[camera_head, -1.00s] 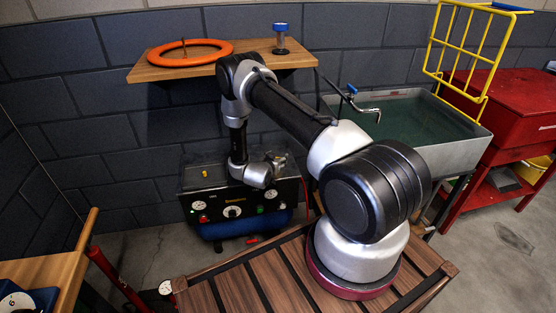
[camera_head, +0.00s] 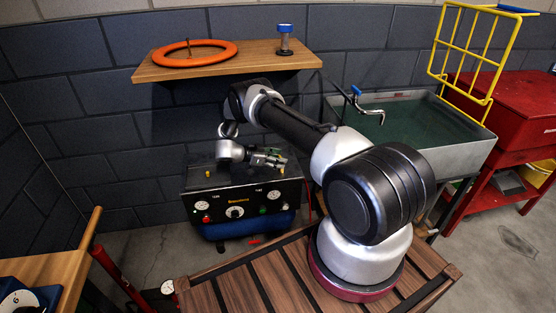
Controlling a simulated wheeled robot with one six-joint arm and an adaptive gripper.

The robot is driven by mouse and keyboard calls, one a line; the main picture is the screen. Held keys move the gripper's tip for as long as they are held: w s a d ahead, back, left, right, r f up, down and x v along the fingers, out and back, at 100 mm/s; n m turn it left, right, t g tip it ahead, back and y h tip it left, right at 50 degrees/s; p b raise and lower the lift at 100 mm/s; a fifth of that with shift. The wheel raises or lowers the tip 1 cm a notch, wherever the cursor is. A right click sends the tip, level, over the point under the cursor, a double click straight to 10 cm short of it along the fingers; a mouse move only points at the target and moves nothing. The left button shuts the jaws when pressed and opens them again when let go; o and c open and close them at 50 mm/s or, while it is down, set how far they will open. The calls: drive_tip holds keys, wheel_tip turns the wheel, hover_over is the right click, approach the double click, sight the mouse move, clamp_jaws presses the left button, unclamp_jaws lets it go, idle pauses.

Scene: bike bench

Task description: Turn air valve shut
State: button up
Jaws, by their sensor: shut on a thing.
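A black box-shaped air unit (camera_head: 237,199) with gauges, a centre dial (camera_head: 235,212) and coloured buttons on its front stands against the wall. A small yellow knob (camera_head: 207,174) stands on its top at the left. Another yellow part (camera_head: 282,169) shows at the right, just below my fingertips. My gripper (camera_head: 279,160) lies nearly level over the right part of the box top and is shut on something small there. This appears to be the air valve, but the fingers hide the grip and the valve's angle cannot be read.
A wooden shelf (camera_head: 176,72) above holds an orange ring (camera_head: 194,54) and a blue-capped post (camera_head: 285,42). A sink (camera_head: 457,151) with a blue-handled tap (camera_head: 357,91) and a red cabinet (camera_head: 511,113) stand right. A slatted wooden bench (camera_head: 237,289) is in front.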

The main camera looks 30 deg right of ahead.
drive_tip(key=shift+w+m+g+y, duration=0.15)
drive_tip(key=shift+m+g+y, duration=0.15)
drive_tip(key=shift+m+g, duration=0.65)
drive_tip(key=shift+g, duration=0.35)
drive_tip(key=o, duration=1)
drive_tip(key=v, duration=1.2)
